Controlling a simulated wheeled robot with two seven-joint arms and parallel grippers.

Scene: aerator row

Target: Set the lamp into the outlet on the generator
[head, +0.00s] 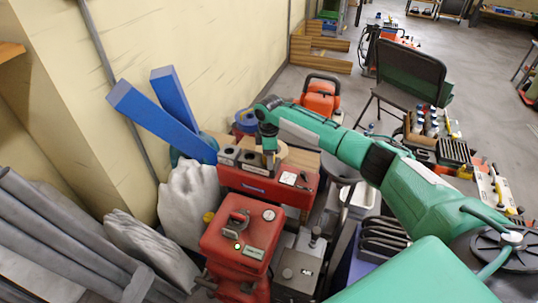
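A red machine with a dark top handle, a round gauge and a label, which looks like the generator (222,244), stands at lower centre. A small glowing yellow-green spot (237,246) shows on its top; I cannot tell if it is the lamp or an indicator. I cannot make out the outlet. My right arm reaches in from the right. My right gripper (269,163) points down over a red box (262,187) behind the generator, beside several grey round-topped pieces (229,155). Its fingertips are too small to tell if they hold anything. My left gripper is not in view.
Blue beams (155,118) lean by the wall at left. Pale sacks (187,193) and grey rolls (60,235) lie left of the generator. A grey box (297,272) stands close at its right.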

